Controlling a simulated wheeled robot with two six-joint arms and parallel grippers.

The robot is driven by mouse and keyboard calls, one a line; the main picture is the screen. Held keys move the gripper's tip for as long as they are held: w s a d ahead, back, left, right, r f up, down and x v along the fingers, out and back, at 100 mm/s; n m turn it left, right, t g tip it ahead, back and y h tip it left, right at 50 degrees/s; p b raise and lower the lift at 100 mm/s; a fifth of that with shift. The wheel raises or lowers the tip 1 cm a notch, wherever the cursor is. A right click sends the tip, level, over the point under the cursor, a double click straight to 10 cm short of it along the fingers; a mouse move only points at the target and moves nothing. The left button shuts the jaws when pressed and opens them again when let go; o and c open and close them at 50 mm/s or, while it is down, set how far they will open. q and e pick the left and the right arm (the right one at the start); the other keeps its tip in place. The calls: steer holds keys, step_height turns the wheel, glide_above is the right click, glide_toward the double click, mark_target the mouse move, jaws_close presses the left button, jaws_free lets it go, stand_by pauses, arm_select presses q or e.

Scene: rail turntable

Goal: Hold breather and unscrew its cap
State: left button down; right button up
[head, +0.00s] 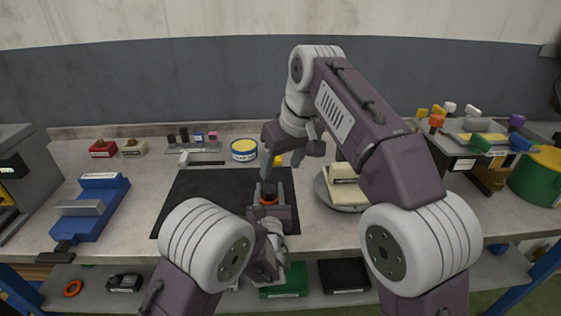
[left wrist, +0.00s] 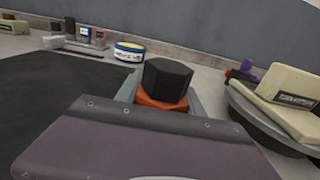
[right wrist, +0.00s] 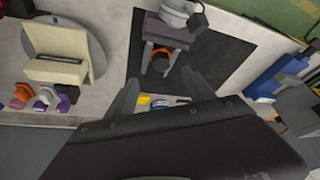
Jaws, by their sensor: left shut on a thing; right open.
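The breather (left wrist: 160,103) has an orange body and a black hexagonal cap (left wrist: 167,80). My left gripper (head: 268,197) is shut on the orange body, one finger on each side, holding it cap up over the black mat (head: 190,190). The breather also shows in the right wrist view (right wrist: 161,66). My right gripper (head: 291,153) is open and empty. It stands above and behind the breather in the head view, apart from it. In the right wrist view its fingers (right wrist: 163,90) point toward the breather.
A round grey turntable (head: 347,206) with cream blocks stands right of the mat. A blue-and-yellow tin (head: 244,151) is behind it. A blue fixture (head: 98,205) lies at left. A rack with coloured knobs (head: 468,141) and a green drum (head: 540,178) are at right.

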mark_target(271, 189)
steer(key=x, duration=1.1)
steer(key=shift+w+a+f, duration=0.2)
jaws_close()
steer(key=n, duration=0.2)
steer(key=n+g+y, duration=0.1)
steer(key=n, duration=0.1)
steer(key=shift+w+d, duration=0.2)
steer(key=shift+n+y, duration=0.4)
steer(key=shift+n, duration=0.8)
